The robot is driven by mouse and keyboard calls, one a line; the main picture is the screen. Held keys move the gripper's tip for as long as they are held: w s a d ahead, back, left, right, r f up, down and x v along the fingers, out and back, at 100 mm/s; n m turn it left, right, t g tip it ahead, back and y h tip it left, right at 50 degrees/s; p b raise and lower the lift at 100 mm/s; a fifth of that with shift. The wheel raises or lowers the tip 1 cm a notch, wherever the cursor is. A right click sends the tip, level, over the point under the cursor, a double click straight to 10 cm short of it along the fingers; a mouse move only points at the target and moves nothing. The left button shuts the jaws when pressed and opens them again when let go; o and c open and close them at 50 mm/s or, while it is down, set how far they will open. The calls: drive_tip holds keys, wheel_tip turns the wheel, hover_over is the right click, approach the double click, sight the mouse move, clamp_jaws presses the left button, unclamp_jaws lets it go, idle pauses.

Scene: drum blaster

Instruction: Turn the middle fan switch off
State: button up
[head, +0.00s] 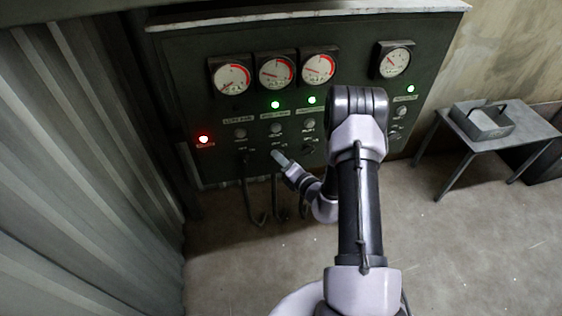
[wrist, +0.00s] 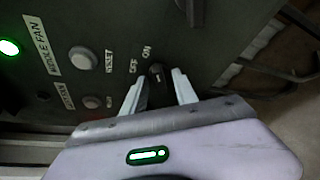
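The dark control panel (head: 180,100) stands ahead in the head view. In the wrist view, the "MIDDLE FAN" label (wrist: 42,44) sits beside a lit green lamp (wrist: 9,47) and a grey reset button (wrist: 82,58). The small dark fan switch (wrist: 156,71), with OFF and ON marks, is in line with them. My gripper (wrist: 159,79) is open, its two pale fingers on either side of the switch; contact cannot be told. In the head view my gripper (head: 278,156) is at the panel's lower part. The switch's exact position is too dark to tell.
A red lamp (head: 203,139) is lit at the panel's left. Cables (head: 252,205) hang below the panel.

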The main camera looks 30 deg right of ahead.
drive_tip(key=shift+c, duration=0.2)
clamp_jaws()
drive_tip(key=shift+a, duration=0.1)
drive_tip(key=shift+w+a+r+n+g+h+p, duration=0.1)
drive_tip(key=shift+n+g+h+p, duration=0.4)
drive_tip(key=shift+n+h+p, duration=0.65)
drive_tip(key=shift+a+r+n+g+h+p, duration=0.15)
drive_tip(key=shift+n+g+h+p, duration=0.4)
drive_tip(key=shift+n, duration=1.1)
drive_tip(key=shift+w+a+n+g+h+p, duration=0.1)
drive_tip(key=shift+n+g+h+p, duration=0.35)
drive_tip(key=shift+n+h+p, duration=0.65)
drive_tip(key=shift+n, duration=0.4)
drive_tip(key=shift+y, duration=0.3)
